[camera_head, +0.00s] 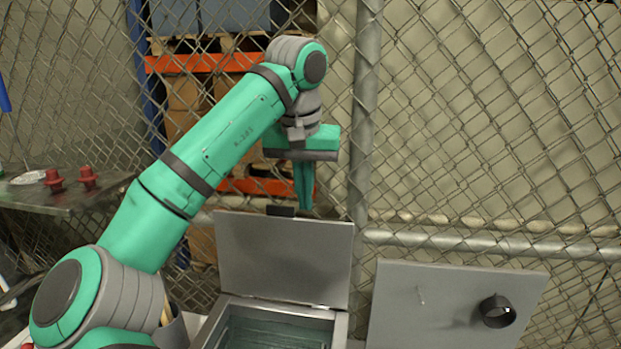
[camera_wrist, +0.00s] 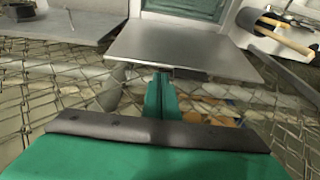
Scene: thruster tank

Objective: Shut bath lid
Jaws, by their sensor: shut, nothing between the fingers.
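The bath is a grey metal tank (camera_head: 341,331) at the bottom middle of the head view, its opening uncovered. Its lid (camera_head: 284,256) is a flat grey plate standing raised at the back edge, with a small dark tab on its top edge. In the wrist view the lid (camera_wrist: 180,48) shows as a plate beyond my fingers, with part of the bath opening behind it. My gripper (camera_head: 304,205) points down just above and behind the lid's top edge, fingers together and empty. It also shows in the wrist view (camera_wrist: 161,80). Whether the fingers touch the lid is unclear.
A chain-link fence with a post (camera_head: 364,120) stands close behind. A grey panel with a dark ring (camera_head: 497,311) is right of the bath. A metal table (camera_head: 75,202) with red parts (camera_head: 54,181) is at left. Tools (camera_wrist: 285,30) lie at the wrist view's upper right.

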